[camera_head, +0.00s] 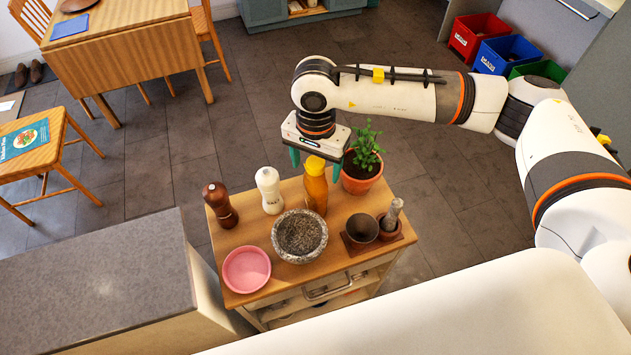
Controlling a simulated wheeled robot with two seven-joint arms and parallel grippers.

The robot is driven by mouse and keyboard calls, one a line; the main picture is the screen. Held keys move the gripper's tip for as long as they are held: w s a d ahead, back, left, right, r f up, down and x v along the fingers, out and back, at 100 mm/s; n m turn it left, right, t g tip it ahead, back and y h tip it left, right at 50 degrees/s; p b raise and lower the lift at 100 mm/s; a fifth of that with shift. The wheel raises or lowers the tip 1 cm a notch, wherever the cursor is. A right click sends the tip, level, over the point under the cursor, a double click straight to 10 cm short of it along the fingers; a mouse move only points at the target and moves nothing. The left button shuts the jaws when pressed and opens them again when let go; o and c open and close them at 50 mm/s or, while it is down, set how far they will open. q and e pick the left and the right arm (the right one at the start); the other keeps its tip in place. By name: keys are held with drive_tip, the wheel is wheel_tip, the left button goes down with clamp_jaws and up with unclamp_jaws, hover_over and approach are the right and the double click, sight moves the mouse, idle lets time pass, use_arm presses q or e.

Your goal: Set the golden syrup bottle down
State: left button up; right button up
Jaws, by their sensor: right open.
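The golden syrup bottle (316,192), amber with a yellow cap, stands upright on the top of a small wooden cart (248,211). My right gripper (315,167) is above and around the bottle's cap, with its green fingers apart on either side. The gripper is open, and the fingers look clear of the bottle. My left gripper is not in view.
Close around the bottle are a granite mortar (299,236), a white mill (269,190), a potted plant (361,175) and a small dark bowl (362,228). A brown mill (220,205) and a pink bowl (246,269) stand further left. A grey counter (100,280) adjoins the cart.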

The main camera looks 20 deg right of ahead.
drive_tip(key=shift+f, duration=0.85)
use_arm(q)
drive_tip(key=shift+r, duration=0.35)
use_arm(e)
drive_tip(key=shift+c, duration=0.5)
clamp_jaws()
drive_tip(key=shift+w+r, duration=0.1)
